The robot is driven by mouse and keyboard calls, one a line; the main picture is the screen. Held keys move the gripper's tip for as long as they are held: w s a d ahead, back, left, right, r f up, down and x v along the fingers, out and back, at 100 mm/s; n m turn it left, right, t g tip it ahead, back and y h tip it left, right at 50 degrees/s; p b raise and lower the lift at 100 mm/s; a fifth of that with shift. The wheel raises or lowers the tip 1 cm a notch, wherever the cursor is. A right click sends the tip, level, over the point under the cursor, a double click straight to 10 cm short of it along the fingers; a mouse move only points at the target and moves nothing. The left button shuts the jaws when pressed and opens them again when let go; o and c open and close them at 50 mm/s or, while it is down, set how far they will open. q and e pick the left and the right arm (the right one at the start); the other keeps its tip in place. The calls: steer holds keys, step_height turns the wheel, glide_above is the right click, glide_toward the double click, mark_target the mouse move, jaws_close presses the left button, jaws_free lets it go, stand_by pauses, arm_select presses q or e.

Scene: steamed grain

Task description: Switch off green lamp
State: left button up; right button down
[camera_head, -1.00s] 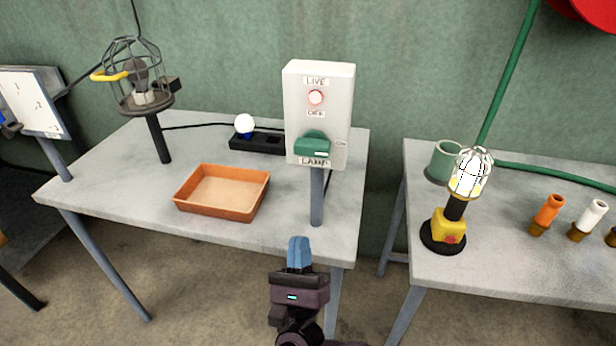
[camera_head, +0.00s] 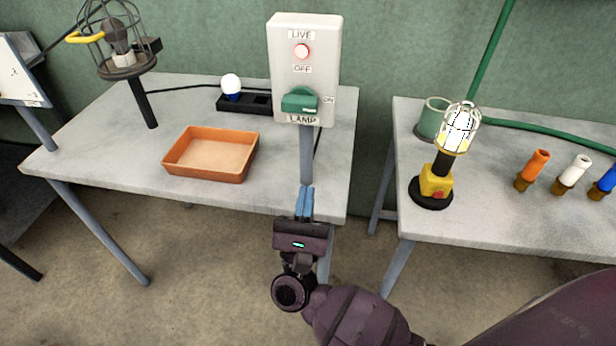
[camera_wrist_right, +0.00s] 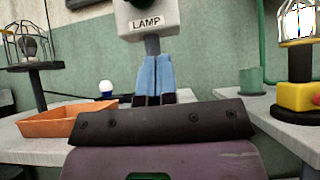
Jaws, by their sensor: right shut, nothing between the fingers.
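A white switch box (camera_head: 329,62) stands on a grey post at the left table's right side. It carries a green knob (camera_head: 299,101) above the label LAMP, with OFF above the knob and ON to its right, and a glowing red LIVE light (camera_head: 302,51). I cannot tell the knob's exact setting. No lamp looks plainly green; a caged lamp (camera_head: 459,127) on a yellow base glows white on the right table. My right gripper (camera_head: 305,192), blue-fingered, is shut and empty, in front of the post and below the box. My left gripper is not in view.
An orange tray (camera_head: 170,166) and a black holder with a white and blue bulb (camera_head: 231,86) are on the left table (camera_head: 100,143). An unlit caged bulb (camera_head: 117,38) stands left. A green cup (camera_head: 431,119) and coloured bulb pieces (camera_head: 534,171) are on the right table.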

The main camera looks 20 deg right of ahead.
mark_target(316, 113)
arm_select(q)
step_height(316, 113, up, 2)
steer(key=p, duration=0.2)
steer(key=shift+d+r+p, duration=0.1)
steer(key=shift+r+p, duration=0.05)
steer(key=shift+p, duration=0.25)
arm_select(e)
steer(key=w+d+r, duration=0.3)
steer(key=w+r, duration=0.2)
steer(key=r, duration=0.5)
steer(key=shift+d, duration=0.2)
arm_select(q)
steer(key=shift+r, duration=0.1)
arm_select(e)
steer(key=shift+s+d+r+n+t+y, duration=0.1)
steer(key=shift+s+r+n+t+y, duration=0.1)
steer(key=shift+n+t+y, duration=0.45)
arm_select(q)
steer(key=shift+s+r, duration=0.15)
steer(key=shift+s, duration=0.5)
arm_select(e)
steer(key=shift+w+f+n+y, duration=0.15)
steer(key=shift+n+y, duration=0.2)
steer(key=shift+n, duration=0.2)
